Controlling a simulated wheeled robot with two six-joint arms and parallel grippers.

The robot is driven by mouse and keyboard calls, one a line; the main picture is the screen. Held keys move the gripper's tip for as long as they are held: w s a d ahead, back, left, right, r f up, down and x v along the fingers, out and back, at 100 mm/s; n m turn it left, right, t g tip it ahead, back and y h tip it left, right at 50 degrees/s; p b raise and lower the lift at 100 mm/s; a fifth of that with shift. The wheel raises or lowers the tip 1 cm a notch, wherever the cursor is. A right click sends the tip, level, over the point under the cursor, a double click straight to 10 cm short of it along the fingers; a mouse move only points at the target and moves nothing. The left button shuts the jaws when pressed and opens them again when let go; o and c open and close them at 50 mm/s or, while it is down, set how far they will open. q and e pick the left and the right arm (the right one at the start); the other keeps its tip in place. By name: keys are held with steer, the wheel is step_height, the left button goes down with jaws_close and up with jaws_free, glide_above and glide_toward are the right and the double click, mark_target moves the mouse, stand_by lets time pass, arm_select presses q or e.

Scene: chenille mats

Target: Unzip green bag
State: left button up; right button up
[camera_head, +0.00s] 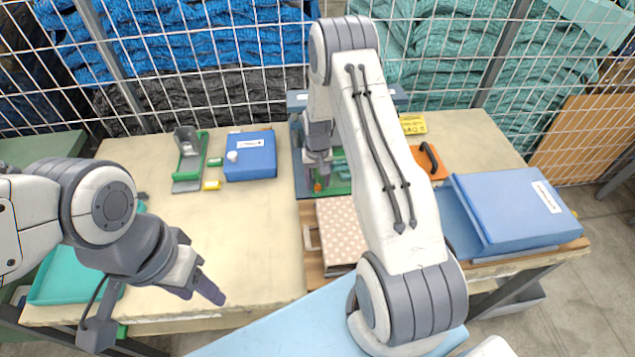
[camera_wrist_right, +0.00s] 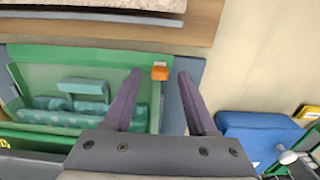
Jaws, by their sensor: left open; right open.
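The green bag (camera_wrist_right: 60,60) lies flat on a dark blue-grey mat (camera_wrist_right: 190,95), with teal patterned items showing inside its green border. In the head view the bag (camera_head: 341,186) is partly hidden behind my right arm. A small orange tab (camera_wrist_right: 159,71), apparently the zip pull, is at the bag's edge. My right gripper (camera_wrist_right: 160,76) is open above it, and the tab shows between the fingertips; I cannot tell whether they touch it. In the head view the right gripper (camera_head: 319,170) points down. My left gripper (camera_head: 212,290) is open over the table's front left, away from the bag.
A polka-dot box (camera_head: 341,225) lies in front of the bag. A blue box (camera_head: 250,157) and a green-and-grey tool (camera_head: 188,158) are to the left. A large blue binder (camera_head: 515,210) and an orange item (camera_head: 428,163) are right.

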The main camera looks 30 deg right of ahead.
mark_target(317, 185)
step_height(317, 185, up, 10)
steer(key=b, duration=0.2)
step_height(317, 185, down, 11)
steer(key=b, duration=0.8)
steer(key=shift+s+r, duration=0.1)
steer(key=shift+r, duration=0.1)
stand_by(0.4)
steer(key=shift+c, duration=0.3)
